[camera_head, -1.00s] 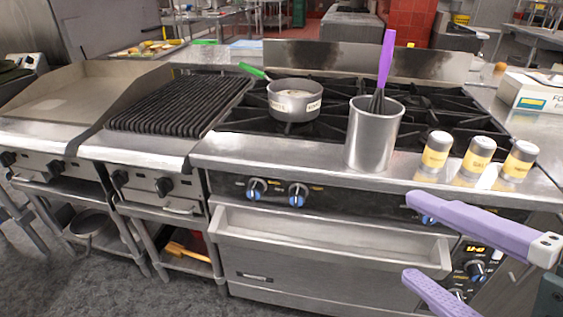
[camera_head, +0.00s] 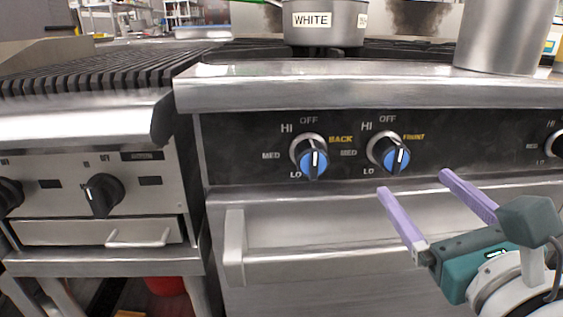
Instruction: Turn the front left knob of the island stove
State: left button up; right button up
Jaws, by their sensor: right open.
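The stove's knob panel (camera_head: 240,140) fills the middle of the head view. The front left knob (camera_head: 389,153) has a black grip and a blue lower face, with a yellow FRONT label at its upper right. A similar knob marked BACK (camera_head: 310,157) is to its left. OFF, HI, MED and LO are printed around each. My right gripper (camera_head: 414,183) comes in from the lower right. Its two purple fingers are spread wide and empty, with the tips just below the FRONT knob in the picture. Contact with the knob does not show. My left gripper is not in view.
A steel ledge (camera_head: 350,90) juts out above the knobs. Below them is a drawer or tray front (camera_head: 310,225). A pot labelled WHITE (camera_head: 325,25) and a steel container (camera_head: 505,35) stand on top. The grill unit's knob (camera_head: 102,195) is at left.

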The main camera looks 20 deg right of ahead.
aim_at(399, 163)
jog(key=x, duration=0.7)
jog(key=shift+w+d+r, duration=0.1)
jog(key=shift+w+d, duration=0.2)
jog(key=shift+w, duration=0.05)
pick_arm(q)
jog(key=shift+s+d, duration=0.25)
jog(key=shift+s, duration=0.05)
pick_arm(e)
jog(key=shift+w+d, duration=0.2)
jog(key=shift+w, duration=0.5)
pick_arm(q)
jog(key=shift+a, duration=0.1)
pick_arm(e)
jog(key=shift+c, duration=0.4)
jog(key=c, duration=1.3)
